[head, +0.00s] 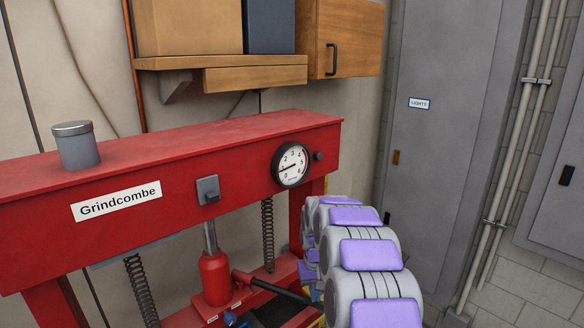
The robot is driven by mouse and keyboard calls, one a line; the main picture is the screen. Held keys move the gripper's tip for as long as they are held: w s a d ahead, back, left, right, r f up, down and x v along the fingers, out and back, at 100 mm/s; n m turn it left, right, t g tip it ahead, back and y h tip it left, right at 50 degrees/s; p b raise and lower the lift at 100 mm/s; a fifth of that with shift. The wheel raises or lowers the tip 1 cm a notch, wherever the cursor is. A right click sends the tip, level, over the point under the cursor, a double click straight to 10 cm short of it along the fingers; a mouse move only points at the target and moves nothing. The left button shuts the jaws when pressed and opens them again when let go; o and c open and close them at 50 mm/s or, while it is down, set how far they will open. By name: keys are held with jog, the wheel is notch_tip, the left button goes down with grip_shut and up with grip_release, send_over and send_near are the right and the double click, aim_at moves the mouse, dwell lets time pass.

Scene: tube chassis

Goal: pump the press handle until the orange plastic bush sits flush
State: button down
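The red press (240,142), labelled Grindcombe, fills the left and middle of the head view. Its red bottle jack (215,278) stands upright under the top beam, with its metal ram up against the beam's underside. The press handle (281,290) is a dark bar that slopes down to the right from a red socket beside the jack. Its far end runs behind my grey and purple arm. I cannot make out my gripper; my arm links cover that area. The orange plastic bush is not visible.
A round gauge (291,165) sits on the beam's right end. Coil springs (268,234) hang on both sides of the jack. A grey canister (76,145) stands on the beam. A wooden shelf (220,64) and cabinet (345,38) hang above. A grey locker (432,150) stands behind at right.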

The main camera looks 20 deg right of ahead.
jog(key=shift+f+b, duration=0.75)
jog(key=shift+f, duration=2.65)
notch_tip(320, 180, up, 15)
jog(key=p, duration=0.4)
jog(key=shift+f, duration=0.25)
jog(key=shift+f+b, duration=1.95)
jog(key=shift+f, duration=5.55)
notch_tip(320, 180, up, 15)
jog(key=p, duration=0.4)
